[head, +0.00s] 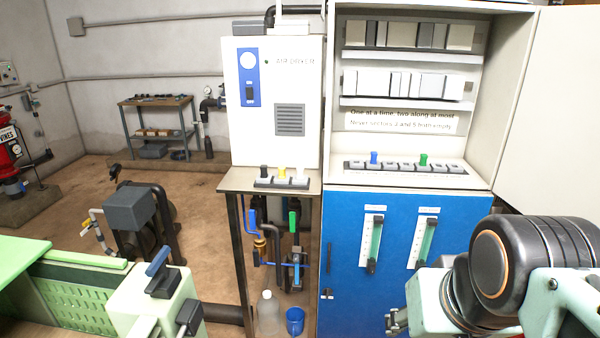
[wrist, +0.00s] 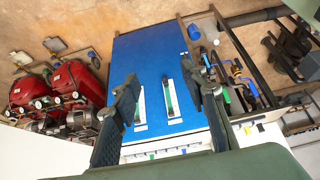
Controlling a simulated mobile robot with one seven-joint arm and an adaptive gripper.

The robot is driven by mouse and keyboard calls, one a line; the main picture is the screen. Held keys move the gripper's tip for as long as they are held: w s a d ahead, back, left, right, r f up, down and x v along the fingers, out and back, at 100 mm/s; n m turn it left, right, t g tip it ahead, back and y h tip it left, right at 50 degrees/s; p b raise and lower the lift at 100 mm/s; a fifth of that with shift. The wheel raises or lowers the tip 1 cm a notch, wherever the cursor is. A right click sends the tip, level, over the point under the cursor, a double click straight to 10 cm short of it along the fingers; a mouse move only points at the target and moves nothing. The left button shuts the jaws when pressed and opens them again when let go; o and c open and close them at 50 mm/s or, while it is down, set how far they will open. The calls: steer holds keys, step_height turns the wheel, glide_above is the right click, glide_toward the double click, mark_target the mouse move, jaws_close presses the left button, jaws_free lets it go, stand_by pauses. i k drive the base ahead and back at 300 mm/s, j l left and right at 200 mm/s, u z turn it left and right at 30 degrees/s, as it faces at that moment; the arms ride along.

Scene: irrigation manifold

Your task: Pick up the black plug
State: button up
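The black plug (head: 263,171) stands upright at the left end of a small grey holder (head: 268,184) on the metal side table, in the head view. A yellow plug (head: 282,173) and a white plug (head: 299,174) stand beside it. My gripper (head: 394,322) is low at the right in the head view, in front of the blue cabinet and well away from the plug. In the wrist view my gripper (wrist: 162,80) has its two fingers wide apart, with nothing between them.
A socket strip (head: 398,168) in the open cabinet holds a blue plug (head: 374,157) and a green plug (head: 423,160). A white control box (head: 290,140) rises behind the side table (head: 236,184). The cabinet door (head: 545,110) stands open at the right.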

mark_target(264, 168)
steer(key=i+u, duration=0.1)
steer(key=u, duration=1.2)
steer(key=i+l+u, duration=0.1)
steer(key=l+u, duration=0.15)
steer(key=u, duration=0.2)
steer(key=l+u, duration=0.25)
steer(key=u, duration=0.2)
steer(key=l+u, duration=0.45)
steer(key=l, duration=0.25)
steer(key=l+u, duration=0.1)
steer(key=l, duration=0.6)
steer(key=k+l+u, duration=0.1)
steer(key=l, duration=0.55)
